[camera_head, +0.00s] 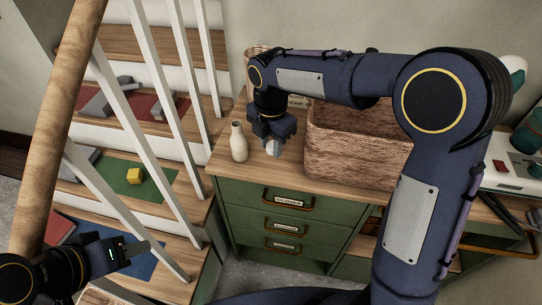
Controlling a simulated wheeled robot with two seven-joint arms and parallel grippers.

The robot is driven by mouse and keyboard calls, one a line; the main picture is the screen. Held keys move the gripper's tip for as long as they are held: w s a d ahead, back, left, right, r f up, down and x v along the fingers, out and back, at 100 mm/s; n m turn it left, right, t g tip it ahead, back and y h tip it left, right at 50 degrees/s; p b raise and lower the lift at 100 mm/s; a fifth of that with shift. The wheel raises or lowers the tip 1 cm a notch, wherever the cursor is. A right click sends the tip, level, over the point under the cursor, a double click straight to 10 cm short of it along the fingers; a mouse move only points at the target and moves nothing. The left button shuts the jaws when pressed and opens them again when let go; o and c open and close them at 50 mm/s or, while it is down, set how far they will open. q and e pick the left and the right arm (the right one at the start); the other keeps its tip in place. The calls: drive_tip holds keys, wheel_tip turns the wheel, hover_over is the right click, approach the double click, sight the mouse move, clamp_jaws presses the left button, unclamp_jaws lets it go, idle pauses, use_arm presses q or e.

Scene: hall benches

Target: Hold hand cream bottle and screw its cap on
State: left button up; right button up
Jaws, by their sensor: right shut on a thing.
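A cream-white bottle (238,143) stands upright on the wooden top of the green cabinet, near its left end. It has a narrow neck. My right gripper (272,145) reaches down just right of the bottle, apart from it. It is shut on a small whitish thing (271,148), which looks like the cap but is mostly hidden by the fingers. My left gripper (136,250) is at the lower left, in front of the stair steps and far from the bottle. Its finger gap is not clear.
A woven basket (358,155) stands right of my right gripper, and another sits behind it. The green cabinet (285,195) has labelled drawers. White stair balusters (128,93) and a wooden handrail (68,110) rise at left. A yellow cube (134,176) lies on a green step mat.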

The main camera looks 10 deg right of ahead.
sight(271, 147)
wheel_tip(271, 147, up, 9)
idle(0.3)
drive_tip(key=shift+r, duration=0.1)
